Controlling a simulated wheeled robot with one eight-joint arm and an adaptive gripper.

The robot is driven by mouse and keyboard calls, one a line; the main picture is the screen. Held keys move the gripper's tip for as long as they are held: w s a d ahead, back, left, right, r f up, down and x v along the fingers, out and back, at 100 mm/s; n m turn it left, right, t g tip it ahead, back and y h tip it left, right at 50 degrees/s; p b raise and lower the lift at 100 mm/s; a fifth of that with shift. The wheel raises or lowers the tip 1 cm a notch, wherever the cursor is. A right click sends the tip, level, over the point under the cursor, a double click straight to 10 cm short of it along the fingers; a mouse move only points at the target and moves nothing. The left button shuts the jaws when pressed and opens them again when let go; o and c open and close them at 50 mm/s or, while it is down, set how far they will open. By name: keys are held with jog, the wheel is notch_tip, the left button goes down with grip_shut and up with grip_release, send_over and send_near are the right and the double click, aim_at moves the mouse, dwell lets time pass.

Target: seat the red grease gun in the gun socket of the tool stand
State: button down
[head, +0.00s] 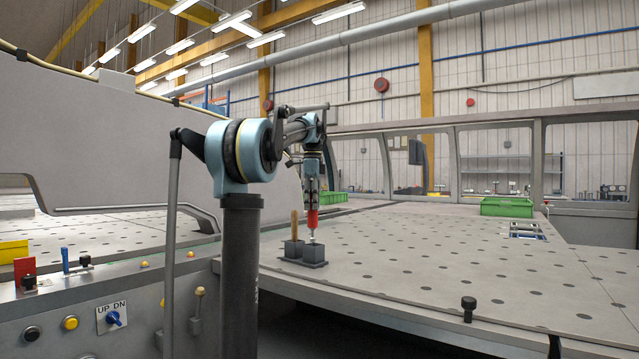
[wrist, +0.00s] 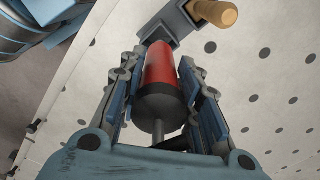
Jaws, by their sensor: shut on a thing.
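The red grease gun (head: 312,219) hangs nose down, close to upright, below my gripper (head: 312,200). The wrist view shows my gripper (wrist: 160,68) with a finger on each side of the gun's red and dark body (wrist: 161,72), shut on it. The grey tool stand (head: 302,254) is on the perforated table, with two box-like sockets. The gun's thin metal tip is over the right socket, at its mouth; I cannot tell whether it is inside. The wrist view shows part of the stand (wrist: 177,22) beyond the gun, its opening mostly hidden.
A wooden-handled tool (head: 294,225) stands in the stand's left socket, close beside the gun; its handle (wrist: 216,13) shows in the wrist view. A green bin (head: 507,207) sits at the back right. The table (head: 430,250) right of the stand is mostly clear.

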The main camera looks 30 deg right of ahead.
aim_at(313, 221)
jog(key=shift+s+d, duration=0.1)
jog(key=shift+d, duration=0.05)
notch_tip(313, 221, up, 8)
jog(key=shift+f+n, duration=0.1)
jog(key=shift+n, duration=0.9)
jog(key=shift+f, duration=7.4)
jog(key=c, duration=1.1)
grip_release()
jog(key=shift+r, duration=0.1)
notch_tip(313, 221, up, 12)
jog(key=shift+f, duration=0.15)
